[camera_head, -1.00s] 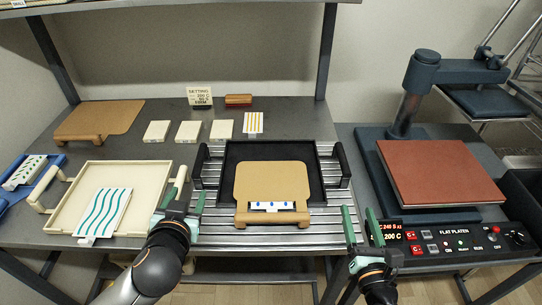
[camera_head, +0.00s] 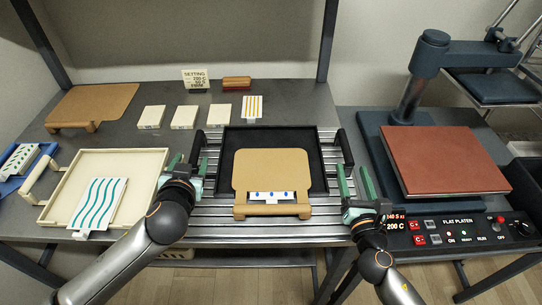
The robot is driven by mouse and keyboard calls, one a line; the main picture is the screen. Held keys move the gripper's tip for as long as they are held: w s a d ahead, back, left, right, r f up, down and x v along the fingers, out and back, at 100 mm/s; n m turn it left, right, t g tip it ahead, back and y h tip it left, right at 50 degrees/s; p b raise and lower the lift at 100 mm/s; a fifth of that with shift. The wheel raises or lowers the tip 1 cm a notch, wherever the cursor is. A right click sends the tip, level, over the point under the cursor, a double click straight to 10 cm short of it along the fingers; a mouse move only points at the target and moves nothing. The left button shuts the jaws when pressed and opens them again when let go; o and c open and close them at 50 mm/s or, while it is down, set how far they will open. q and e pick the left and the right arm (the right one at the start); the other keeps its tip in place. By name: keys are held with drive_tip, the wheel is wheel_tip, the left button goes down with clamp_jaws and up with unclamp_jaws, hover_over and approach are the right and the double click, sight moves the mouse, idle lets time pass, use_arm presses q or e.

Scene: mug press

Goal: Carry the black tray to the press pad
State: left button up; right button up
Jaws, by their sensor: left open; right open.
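The black tray (camera_head: 232,137) lies on a slatted metal rack in the middle of the table, with a black handle on its left and right sides. A tan board (camera_head: 271,168) with a wooden front bar rests in it, and a white strip with blue dots lies near the bar. The press pad (camera_head: 442,160) is a red-brown plate on the blue press at the right. My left gripper (camera_head: 187,168) is open and empty near the tray's left handle. My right gripper (camera_head: 356,185) is open and empty just in front of the tray's right handle.
A cream tray (camera_head: 152,164) with a wavy-striped card stands at left. Behind are a tan board (camera_head: 92,103), several white blocks (camera_head: 184,117) and a sign (camera_head: 194,78). The press column (camera_head: 412,90) and control panel (camera_head: 450,235) flank the pad.

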sight(194, 153)
use_arm(q)
drive_tip(key=x, duration=0.7)
drive_tip(key=shift+w, duration=0.35)
use_arm(e)
drive_tip(key=w, duration=0.7)
drive_tip(key=shift+w+a, duration=0.15)
drive_tip(key=shift+w, duration=0.1)
use_arm(q)
clamp_jaws()
use_arm(e)
clamp_jaws()
